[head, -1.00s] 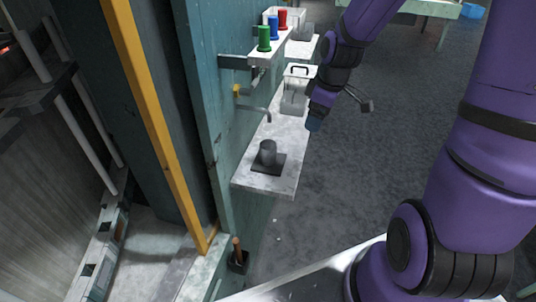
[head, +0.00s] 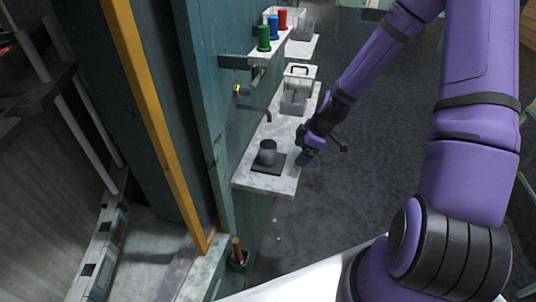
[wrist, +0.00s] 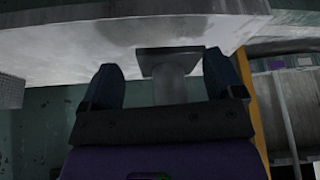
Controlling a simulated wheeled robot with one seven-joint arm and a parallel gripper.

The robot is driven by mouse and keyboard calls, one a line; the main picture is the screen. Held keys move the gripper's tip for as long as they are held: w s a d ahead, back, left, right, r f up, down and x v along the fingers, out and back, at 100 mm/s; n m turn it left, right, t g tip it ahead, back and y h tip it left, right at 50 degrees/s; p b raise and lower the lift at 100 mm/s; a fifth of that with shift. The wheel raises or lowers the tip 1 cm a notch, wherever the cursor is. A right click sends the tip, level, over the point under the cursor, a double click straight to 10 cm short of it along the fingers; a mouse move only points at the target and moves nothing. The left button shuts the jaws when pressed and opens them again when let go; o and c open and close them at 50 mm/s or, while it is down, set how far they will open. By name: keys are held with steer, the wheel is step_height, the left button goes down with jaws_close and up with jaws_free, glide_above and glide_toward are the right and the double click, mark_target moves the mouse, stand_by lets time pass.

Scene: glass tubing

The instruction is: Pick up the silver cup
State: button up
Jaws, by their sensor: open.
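The silver cup (head: 267,153) stands upright on a dark square pad (head: 259,169) on the pale wall shelf in the head view. In the wrist view the cup (wrist: 172,85) appears between the two dark fingers, with the pad (wrist: 158,56) at its base. My gripper (head: 304,160) is open and just to the right of the cup in the head view, apart from it by a small gap. In the wrist view my gripper (wrist: 165,76) has a finger on each side of the cup. The cup's lower end in the wrist view is partly hidden by the gripper body.
The pale shelf (head: 283,181) runs along the teal wall. A tap (head: 255,111) juts out above it, behind the cup. A clear container (head: 295,100) stands farther back. Open floor lies to the right.

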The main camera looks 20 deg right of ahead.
mark_target(268, 150)
steer(key=w+a, duration=0.1)
steer(key=a, duration=0.2)
steer(key=w+a, duration=0.1)
steer(key=a, duration=0.2)
steer(key=w+a, duration=0.2)
steer(key=shift+a, duration=0.4)
steer(key=shift+w+a+f, duration=0.1)
steer(key=shift+w+a, duration=0.05)
steer(key=shift+a, duration=0.15)
steer(key=shift+a+f, duration=0.1)
steer(key=shift+f, duration=0.3)
steer(key=shift+w, duration=0.1)
steer(key=c, duration=1.1)
steer(key=shift+r, duration=0.1)
